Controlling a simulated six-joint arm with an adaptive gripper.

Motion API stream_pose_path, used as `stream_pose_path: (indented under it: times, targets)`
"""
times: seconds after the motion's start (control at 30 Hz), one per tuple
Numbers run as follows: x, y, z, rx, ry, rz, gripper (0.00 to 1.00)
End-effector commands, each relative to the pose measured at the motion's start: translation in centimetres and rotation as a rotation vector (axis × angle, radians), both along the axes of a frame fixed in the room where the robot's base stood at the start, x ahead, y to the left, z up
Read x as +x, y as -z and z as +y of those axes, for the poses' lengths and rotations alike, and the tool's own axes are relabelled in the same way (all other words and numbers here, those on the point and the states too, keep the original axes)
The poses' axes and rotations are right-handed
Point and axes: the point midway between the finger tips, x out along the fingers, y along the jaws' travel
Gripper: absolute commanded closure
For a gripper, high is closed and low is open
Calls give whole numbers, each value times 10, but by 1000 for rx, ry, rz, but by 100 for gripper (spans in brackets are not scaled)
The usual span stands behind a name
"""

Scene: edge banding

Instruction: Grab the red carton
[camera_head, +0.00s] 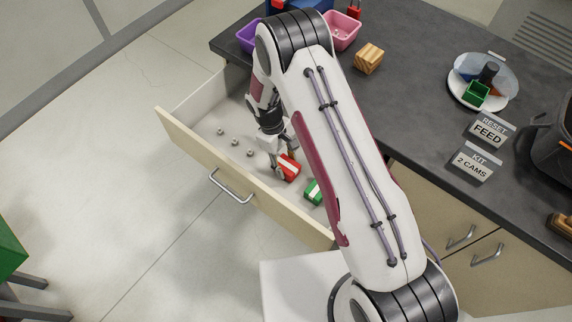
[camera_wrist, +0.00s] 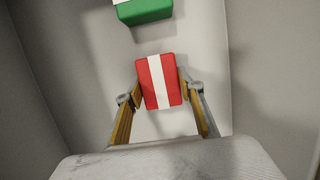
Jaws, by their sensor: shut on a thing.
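The red carton (camera_head: 289,168) with a white stripe is in the open drawer (camera_head: 190,152), in the head view. My gripper (camera_head: 281,166) reaches down into the drawer and is shut on the carton. In the wrist view, the red carton (camera_wrist: 158,82) sits between the two fingers of my gripper (camera_wrist: 160,90), one at each side. I cannot tell whether the carton touches the drawer floor.
A green carton (camera_head: 313,191) lies in the drawer near the red one; it also shows in the wrist view (camera_wrist: 145,12). Several small metal nuts (camera_head: 235,142) lie on the drawer floor. The drawer walls stand close around. A wooden block (camera_head: 369,58) is on the dark counter (camera_head: 410,90).

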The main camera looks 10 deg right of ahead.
Motion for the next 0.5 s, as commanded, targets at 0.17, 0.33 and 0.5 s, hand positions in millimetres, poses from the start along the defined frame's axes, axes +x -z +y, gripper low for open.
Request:
stream_pose_path:
  times: [0.17, 0.33, 0.5]
  targets:
    - [0, -17, 0, 0, 0, 0, 85]
    - [1, -38, 0, 1, 0, -2, 85]
    - [0, -60, 0, 0, 0, -1, 85]
